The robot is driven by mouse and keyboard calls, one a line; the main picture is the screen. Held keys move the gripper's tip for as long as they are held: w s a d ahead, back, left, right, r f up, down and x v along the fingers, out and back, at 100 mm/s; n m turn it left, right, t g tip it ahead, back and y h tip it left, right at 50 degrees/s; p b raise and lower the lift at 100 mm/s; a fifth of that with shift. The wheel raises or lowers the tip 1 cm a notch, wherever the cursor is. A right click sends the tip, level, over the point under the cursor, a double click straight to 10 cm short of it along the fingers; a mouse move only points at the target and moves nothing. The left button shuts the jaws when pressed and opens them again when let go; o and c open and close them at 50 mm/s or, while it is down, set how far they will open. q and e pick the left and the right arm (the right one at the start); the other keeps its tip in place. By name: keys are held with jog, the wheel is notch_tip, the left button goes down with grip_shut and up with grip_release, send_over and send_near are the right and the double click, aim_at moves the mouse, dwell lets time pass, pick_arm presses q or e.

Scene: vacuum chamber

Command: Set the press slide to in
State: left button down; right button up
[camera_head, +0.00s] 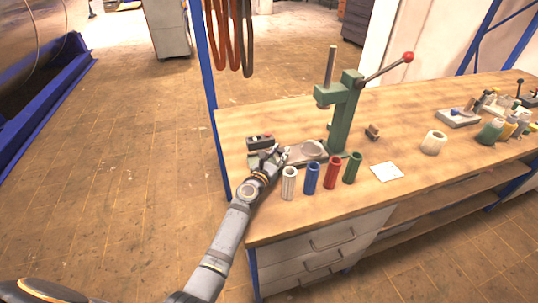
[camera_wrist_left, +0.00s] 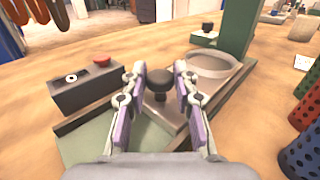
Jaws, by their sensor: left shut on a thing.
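The green arbor press (camera_head: 345,115) with its red-knobbed lever stands on the wooden workbench. Its slide, a grey metal plate with a round ring (camera_head: 312,148), sits at the press base; the ring also shows in the left wrist view (camera_wrist_left: 214,66). A black knob (camera_wrist_left: 158,84) stands at the slide's near end. My left gripper (camera_head: 278,155) reaches over the bench's left end. In the left wrist view its fingers (camera_wrist_left: 160,92) are on both sides of the knob, shut on it. The ring lies beyond the fingers, toward the press column. My right gripper is not in view.
A dark control box (camera_head: 260,142) with a red button stands left of the slide. White, blue (camera_head: 312,178), red and green cylinders stand along the front. A white card (camera_head: 386,171) and a pale roll (camera_head: 433,142) lie to the right.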

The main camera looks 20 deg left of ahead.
pick_arm(q)
jog(key=shift+w+d, duration=0.45)
jog(key=shift+d, duration=0.2)
jog(key=shift+w+d, duration=0.1)
jog(key=shift+d, duration=0.15)
jog(key=shift+a, duration=0.15)
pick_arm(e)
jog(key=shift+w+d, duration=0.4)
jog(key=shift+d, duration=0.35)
pick_arm(q)
jog(key=c, duration=1.3)
grip_release()
jog(key=shift+o, duration=1.4)
jog(key=shift+d, duration=0.25)
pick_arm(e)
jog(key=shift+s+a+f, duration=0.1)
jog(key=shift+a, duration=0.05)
pick_arm(q)
jog(key=shift+a, duration=0.2)
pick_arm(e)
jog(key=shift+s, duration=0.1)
pick_arm(q)
jog(key=s, duration=0.4)
jog(key=s+a, duration=0.1)
jog(key=s, duration=0.3)
jog(key=s+a, duration=0.1)
jog(key=s, duration=0.2)
jog(key=shift+s+a, duration=0.1)
jog(key=shift+s, duration=0.3)
